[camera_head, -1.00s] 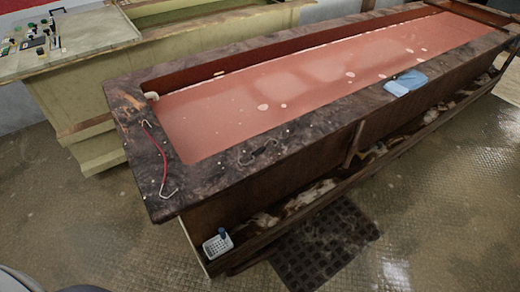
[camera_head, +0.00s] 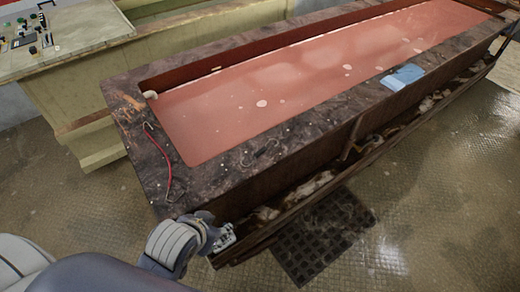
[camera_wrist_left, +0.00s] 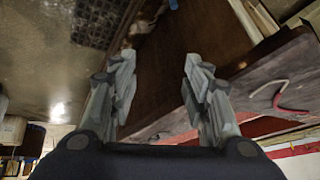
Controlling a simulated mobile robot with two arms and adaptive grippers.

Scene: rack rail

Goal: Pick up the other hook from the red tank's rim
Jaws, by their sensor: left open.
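The red tank (camera_head: 130,140) has a wide dark, stained rim around a pink-red surface. A hook with a red middle (camera_head: 158,155) lies on the rim's near left end; it also shows at the right of the left wrist view (camera_wrist_left: 278,98). A second, dark thin hook (camera_head: 262,152) lies on the rim's long near side, hard to see against it. My left gripper (camera_head: 226,238) is below and outside the rim's near corner, apart from both hooks. In the left wrist view its fingers (camera_wrist_left: 158,68) are spread with nothing between them. My right gripper is out of view.
A light blue cloth (camera_head: 402,77) lies on the rim farther right. A brown ledge (camera_head: 300,200) runs low along the tank's near side. A dark floor grate (camera_head: 322,240) lies in front. A pale tank (camera_head: 75,90) stands behind left.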

